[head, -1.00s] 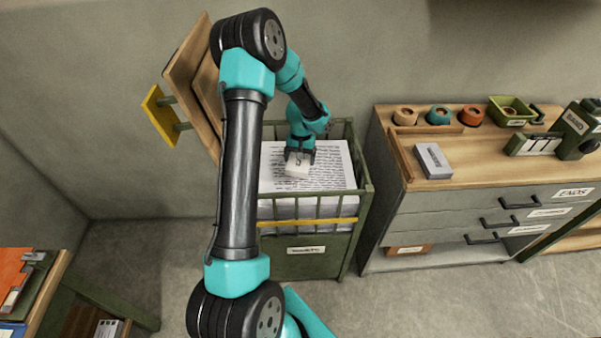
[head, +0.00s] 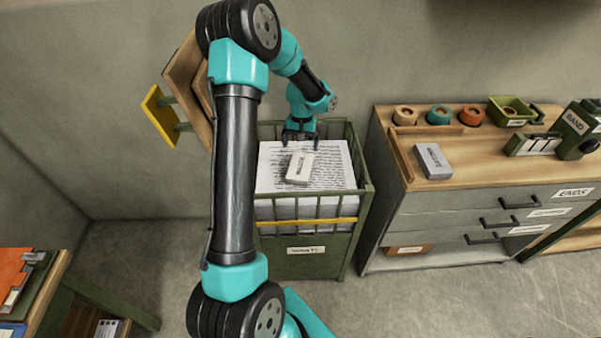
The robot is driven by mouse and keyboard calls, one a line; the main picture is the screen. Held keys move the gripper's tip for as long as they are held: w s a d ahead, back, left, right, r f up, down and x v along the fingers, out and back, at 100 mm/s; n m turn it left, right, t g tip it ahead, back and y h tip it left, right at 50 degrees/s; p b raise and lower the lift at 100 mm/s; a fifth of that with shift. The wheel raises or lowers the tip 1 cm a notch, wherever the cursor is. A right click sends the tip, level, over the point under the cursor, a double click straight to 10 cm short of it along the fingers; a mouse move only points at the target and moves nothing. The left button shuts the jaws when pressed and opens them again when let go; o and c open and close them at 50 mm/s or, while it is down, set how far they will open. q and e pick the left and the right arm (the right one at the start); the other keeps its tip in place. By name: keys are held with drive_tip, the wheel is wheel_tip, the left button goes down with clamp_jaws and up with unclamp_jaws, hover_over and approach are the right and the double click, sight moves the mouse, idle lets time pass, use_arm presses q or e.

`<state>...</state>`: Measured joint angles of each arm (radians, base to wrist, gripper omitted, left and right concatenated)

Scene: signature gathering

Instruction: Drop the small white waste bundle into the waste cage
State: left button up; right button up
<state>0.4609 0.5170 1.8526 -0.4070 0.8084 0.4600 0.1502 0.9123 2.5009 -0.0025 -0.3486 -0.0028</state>
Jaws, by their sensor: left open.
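The small white waste bundle (head: 300,168) lies tilted on top of the printed paper stack inside the waste cage (head: 315,241). The cage is green with upright bars, a yellow strip and a white label on its front. My left gripper (head: 299,141) is open and empty, above the rear part of the cage, behind the bundle and apart from it. My right gripper is not in view.
A grey cabinet with a wooden top (head: 470,165) stands right of the cage. It carries a grey-white block (head: 433,161), several round holders and a green tray (head: 512,110). A wooden panel with a yellow plate (head: 160,115) is at the left wall.

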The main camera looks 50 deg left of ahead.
use_arm(q)
wheel_tip(320, 180, up, 11)
drive_tip(key=w, duration=0.1)
drive_tip(key=shift+w+a+f, duration=0.15)
drive_tip(key=shift+a, duration=0.3)
idle(0.5)
drive_tip(key=w+d+f+m+t+h, duration=0.1)
drive_tip(key=d+f+m, duration=0.25)
drive_tip(key=d, duration=0.95)
drive_tip(key=w+d+f+m+t, duration=0.1)
drive_tip(key=d+f+m, duration=0.25)
drive_tip(key=d, duration=0.85)
drive_tip(key=w+d+f+m+t+h, duration=0.15)
drive_tip(key=d+f, duration=0.25)
drive_tip(key=d, duration=0.9)
drive_tip(key=s+a+f+n+g, duration=0.1)
drive_tip(key=s+a+f+n, duration=0.2)
drive_tip(key=s+f, duration=1.4)
drive_tip(key=shift+s+a+f, duration=0.4)
drive_tip(key=shift+a+f, duration=0.5)
drive_tip(key=shift+a, duration=0.05)
